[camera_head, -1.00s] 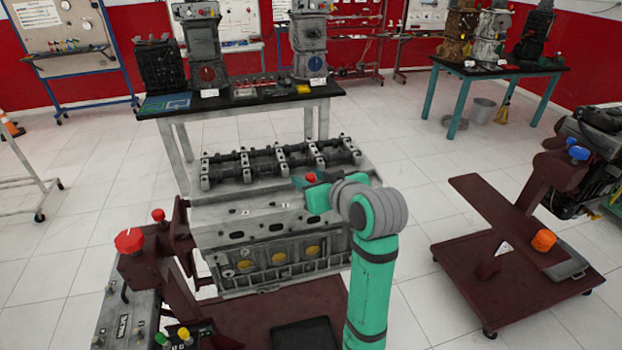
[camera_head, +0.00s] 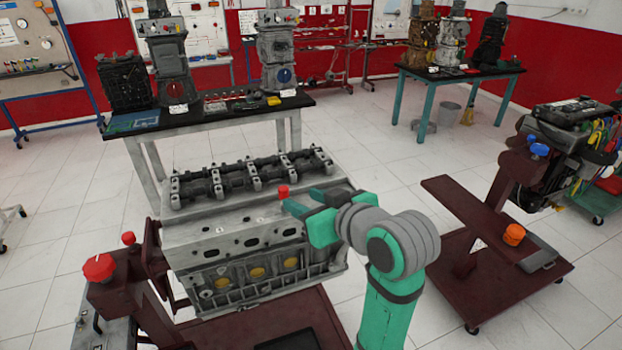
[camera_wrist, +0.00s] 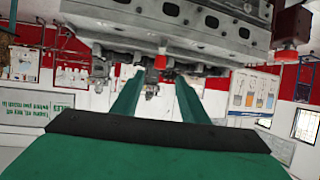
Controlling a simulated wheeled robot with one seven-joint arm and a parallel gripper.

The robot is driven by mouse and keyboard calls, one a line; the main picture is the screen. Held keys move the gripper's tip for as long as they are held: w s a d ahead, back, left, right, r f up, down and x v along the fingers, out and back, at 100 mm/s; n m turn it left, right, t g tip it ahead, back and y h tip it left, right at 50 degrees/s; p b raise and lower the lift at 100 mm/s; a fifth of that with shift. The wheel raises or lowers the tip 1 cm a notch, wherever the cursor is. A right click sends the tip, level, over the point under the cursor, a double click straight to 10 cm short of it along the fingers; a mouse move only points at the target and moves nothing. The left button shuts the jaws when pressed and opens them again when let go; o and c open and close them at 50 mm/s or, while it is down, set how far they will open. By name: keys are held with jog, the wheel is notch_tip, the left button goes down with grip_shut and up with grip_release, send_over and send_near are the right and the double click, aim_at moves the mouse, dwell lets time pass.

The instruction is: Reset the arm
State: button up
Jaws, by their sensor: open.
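My gripper (camera_head: 306,203) is at the end of my green and grey arm, in front of the right end of a grey engine block (camera_head: 205,246). Its two green fingers are apart, and they show in the wrist view (camera_wrist: 157,92) with a gap between them. A small red cap (camera_head: 283,191) sits by the fingertips in the head view. In the wrist view the red cap (camera_wrist: 160,60) lies in line with the gap, and no grasp on it shows. The engine block fills the top of the wrist view, which looks upside down.
The engine hangs on a dark red stand with a red knob (camera_head: 99,268). A second dark red stand (camera_head: 470,212) with an orange cap (camera_head: 514,234) is at the right. A black-topped table (camera_head: 215,117) with engine parts stands behind. White floor is clear between the stands.

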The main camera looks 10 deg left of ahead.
jog(key=s+d+f+m+t+h, duration=0.2)
jog(key=s+f+m, duration=0.1)
jog(key=f, duration=0.7)
jog(key=s+d+f+m+t+h, duration=0.1)
jog(key=s+d+f+m+h, duration=0.2)
jog(key=f, duration=0.7)
jog(key=s+d+f+m+t+h, duration=0.1)
jog(key=s+d+f+m+t, duration=0.2)
jog(key=f, duration=0.7)
jog(key=s+d+f+h, duration=0.1)
jog(key=s+d, duration=0.1)
jog(key=s, duration=1.2)
jog(key=s+d+f+h, duration=0.2)
jog(key=s, duration=1.3)
jog(key=shift+d+h, duration=0.2)
jog(key=shift+h, duration=0.1)
jog(key=shift+c, duration=0.2)
